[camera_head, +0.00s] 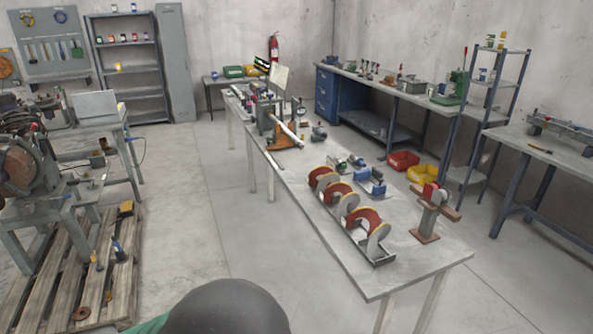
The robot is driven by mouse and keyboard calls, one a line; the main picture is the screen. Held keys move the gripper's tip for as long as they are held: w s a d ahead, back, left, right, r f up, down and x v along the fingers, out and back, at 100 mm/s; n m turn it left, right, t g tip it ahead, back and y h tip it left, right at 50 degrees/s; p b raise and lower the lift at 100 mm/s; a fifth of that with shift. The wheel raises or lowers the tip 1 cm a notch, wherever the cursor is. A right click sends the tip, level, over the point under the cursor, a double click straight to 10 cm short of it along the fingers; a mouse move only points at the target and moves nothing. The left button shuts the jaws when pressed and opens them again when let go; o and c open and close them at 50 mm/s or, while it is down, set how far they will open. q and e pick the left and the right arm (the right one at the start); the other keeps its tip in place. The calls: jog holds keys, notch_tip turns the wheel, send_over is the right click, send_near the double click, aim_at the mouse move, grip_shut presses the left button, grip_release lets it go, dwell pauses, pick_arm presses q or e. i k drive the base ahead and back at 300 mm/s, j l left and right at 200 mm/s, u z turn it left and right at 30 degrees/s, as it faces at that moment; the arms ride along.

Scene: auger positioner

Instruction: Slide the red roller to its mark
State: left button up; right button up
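A small red roller-like part (431,194) sits at the top of a brown stand (426,229) near the right front corner of the long grey table (402,275). A red and grey spiral auger (352,212) lies along the table to the left of this stand, in a grey cradle (379,258). No mark for the roller can be made out at this size. Neither of my grippers is in view, and nothing is seen touching the stand or the auger.
Blue tools (372,182) lie behind the auger, and an orange device (286,135) stands farther back on the table. Red (402,160) and yellow (422,174) bins lie behind the table. A wooden pallet (105,275) is at left. The floor between is clear.

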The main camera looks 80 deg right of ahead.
aim_at(428, 189)
jog(key=k+l+z, duration=0.7)
jog(key=l+z, duration=0.15)
jog(key=k+l+z, duration=0.25)
jog(key=l, duration=0.15)
jog(key=l+z, duration=0.3)
jog(key=k+l, duration=0.1)
jog(key=l, duration=0.45)
jog(key=k+l, duration=0.15)
jog(key=l, duration=0.4)
jog(key=k+l+z, duration=0.1)
jog(key=l, duration=0.45)
jog(key=k+l, duration=0.1)
jog(key=l, duration=0.45)
jog(key=k+l, duration=0.1)
jog(key=l, duration=0.45)
jog(key=k+l+z, duration=0.1)
jog(key=l, duration=0.45)
jog(key=i+l, duration=0.15)
jog(key=i, duration=0.4)
jog(key=i+l+u, duration=0.1)
jog(key=i, duration=0.45)
